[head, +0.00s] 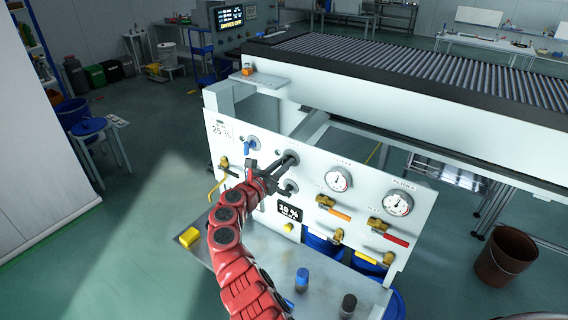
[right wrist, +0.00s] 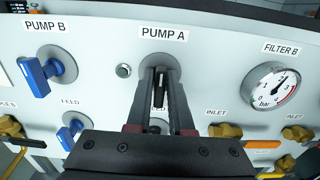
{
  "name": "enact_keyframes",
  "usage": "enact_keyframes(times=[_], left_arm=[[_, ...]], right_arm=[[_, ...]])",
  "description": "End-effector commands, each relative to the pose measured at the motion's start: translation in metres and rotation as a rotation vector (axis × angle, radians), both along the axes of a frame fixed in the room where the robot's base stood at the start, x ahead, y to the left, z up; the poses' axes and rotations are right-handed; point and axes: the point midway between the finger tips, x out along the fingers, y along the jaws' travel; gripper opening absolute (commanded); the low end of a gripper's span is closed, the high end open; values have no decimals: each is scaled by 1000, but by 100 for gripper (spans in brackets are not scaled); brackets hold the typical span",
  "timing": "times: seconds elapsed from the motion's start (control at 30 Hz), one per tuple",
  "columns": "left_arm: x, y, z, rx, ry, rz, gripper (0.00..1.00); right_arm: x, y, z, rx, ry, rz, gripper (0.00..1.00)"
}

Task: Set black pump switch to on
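The black pump switch (right wrist: 158,90) is under the PUMP A label on the white panel, in the middle of the right wrist view. Its handle looks close to upright and is partly hidden by my fingers. My right gripper (right wrist: 160,72) reaches the panel with one finger on each side of the handle. I cannot tell whether the fingers press on it. In the head view my right gripper (head: 280,168) is at the panel's upper middle, covering most of the switch. My left gripper is not in view.
A blue PUMP B switch (right wrist: 47,76) is left of the black one, with a blue FEED knob (right wrist: 70,133) below. A round button (right wrist: 123,71) sits close by. Gauges (head: 338,179) and valves (head: 332,207) are to the right. A conveyor (head: 420,75) stands behind the panel.

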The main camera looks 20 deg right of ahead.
Motion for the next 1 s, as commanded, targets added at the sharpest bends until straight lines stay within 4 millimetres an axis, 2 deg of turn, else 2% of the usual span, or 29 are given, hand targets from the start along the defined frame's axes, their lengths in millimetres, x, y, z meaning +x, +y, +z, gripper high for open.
enact_keyframes(times=[0.57,0.77,1.0], left_arm=[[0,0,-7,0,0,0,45],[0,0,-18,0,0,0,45],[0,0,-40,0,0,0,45]], right_arm=[[0,0,-1,42,-55,1,0],[0,-1,-2,123,-161,2,0],[-1,-2,-5,260,-336,-1,0]])
